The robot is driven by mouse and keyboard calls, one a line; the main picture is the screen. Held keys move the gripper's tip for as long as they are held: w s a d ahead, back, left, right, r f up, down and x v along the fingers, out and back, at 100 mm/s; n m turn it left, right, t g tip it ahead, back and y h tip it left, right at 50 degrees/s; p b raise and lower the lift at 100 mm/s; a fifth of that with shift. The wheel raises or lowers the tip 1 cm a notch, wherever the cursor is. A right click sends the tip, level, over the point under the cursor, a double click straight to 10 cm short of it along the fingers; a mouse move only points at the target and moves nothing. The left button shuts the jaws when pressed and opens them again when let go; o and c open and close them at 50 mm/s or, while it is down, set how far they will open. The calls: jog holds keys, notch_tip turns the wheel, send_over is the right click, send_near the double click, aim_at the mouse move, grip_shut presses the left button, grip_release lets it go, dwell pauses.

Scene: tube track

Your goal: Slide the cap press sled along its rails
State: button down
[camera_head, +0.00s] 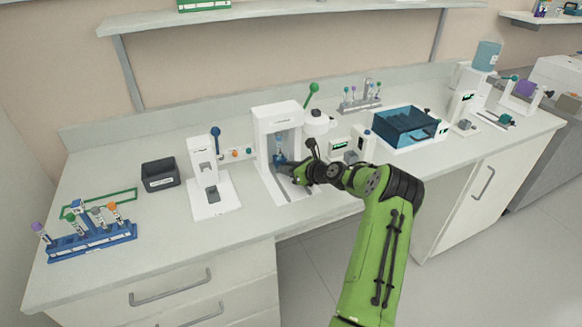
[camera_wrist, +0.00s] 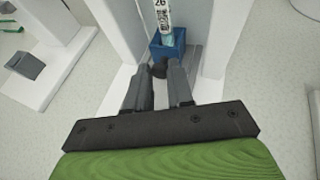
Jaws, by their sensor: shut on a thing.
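The cap press is a white frame (camera_head: 263,135) with a green-balled lever (camera_head: 312,90). Its blue sled (camera_wrist: 168,48) sits between the uprights on the rails and also shows in the head view (camera_head: 279,158). A tube labelled 26 (camera_wrist: 163,14) stands in the sled. A dark round knob (camera_wrist: 158,70) is at the sled's near side. My gripper (camera_wrist: 165,73) reaches in from the front and is shut on this knob; it also shows in the head view (camera_head: 287,168). The fingers and arm hide part of the rails.
A white device with a blue-balled lever (camera_head: 201,160) stands left of the press. Farther left are a dark bin (camera_head: 160,174) and a blue tube rack (camera_head: 92,238). A white device (camera_head: 340,147) and a blue-lidded box (camera_head: 404,126) stand to the right. The counter front is mostly clear.

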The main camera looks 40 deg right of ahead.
jog(key=shift+w+r, duration=0.1)
jog(key=shift+r, duration=0.1)
jog(key=c, duration=1.3)
grip_release()
jog(key=shift+d, duration=0.1)
jog(key=p+v, duration=0.2)
jog(key=v, duration=1.3)
jog(key=shift+s, duration=0.35)
